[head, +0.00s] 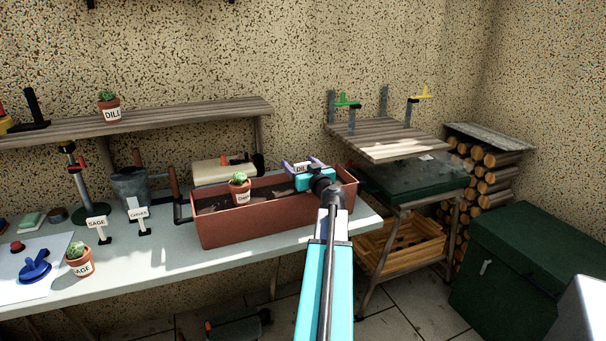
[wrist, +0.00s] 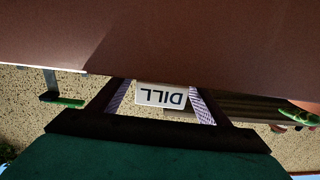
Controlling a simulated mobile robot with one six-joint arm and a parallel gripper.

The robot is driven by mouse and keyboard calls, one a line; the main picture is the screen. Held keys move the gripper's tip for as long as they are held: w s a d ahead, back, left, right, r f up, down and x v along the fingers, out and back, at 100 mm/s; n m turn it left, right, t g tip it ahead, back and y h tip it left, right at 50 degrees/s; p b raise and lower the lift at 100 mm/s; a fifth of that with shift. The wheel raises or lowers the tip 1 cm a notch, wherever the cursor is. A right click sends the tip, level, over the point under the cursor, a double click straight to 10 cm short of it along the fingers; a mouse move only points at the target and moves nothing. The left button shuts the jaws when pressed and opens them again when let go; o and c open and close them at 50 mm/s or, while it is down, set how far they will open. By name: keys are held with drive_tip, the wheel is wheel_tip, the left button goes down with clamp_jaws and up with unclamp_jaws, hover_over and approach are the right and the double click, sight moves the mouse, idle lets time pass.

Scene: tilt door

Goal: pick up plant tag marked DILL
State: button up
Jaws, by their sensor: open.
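The white plant tag marked DILL (head: 301,168) shows at the back of the reddish-brown planter box (head: 250,228). In the wrist view the tag (wrist: 161,95) appears upside down, between the two fingers of my gripper (wrist: 160,103). The fingers stand apart on either side of it, with gaps visible. In the head view my gripper (head: 302,164) reaches over the planter's right part. The tag's lower part is hidden. A terracotta pot marked DILL (head: 111,112) stands on the wooden shelf.
A potted cactus (head: 240,190) stands in the planter, left of my gripper. Tags marked SAGE (head: 97,223) and CHIVES (head: 138,214) stand on the bench (head: 170,270), with a SAGE pot (head: 80,262). A cream rolled object (head: 222,170) lies behind the planter. A slatted shelf (head: 385,138) is at right.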

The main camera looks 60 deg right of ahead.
drive_tip(key=shift+w+d, duration=0.35)
drive_tip(key=shift+w, duration=0.15)
drive_tip(key=c, duration=1.1)
drive_tip(key=shift+r, duration=0.1)
drive_tip(key=shift+c, duration=0.2)
drive_tip(key=s+a+r+b, duration=0.4)
drive_tip(key=s+a+b, duration=0.1)
drive_tip(key=s+a, duration=0.4)
drive_tip(key=shift+s+r, duration=0.15)
drive_tip(key=shift+s, duration=0.35)
drive_tip(key=s+a+b, duration=0.1)
drive_tip(key=b, duration=0.4)
drive_tip(key=shift+a, duration=0.1)
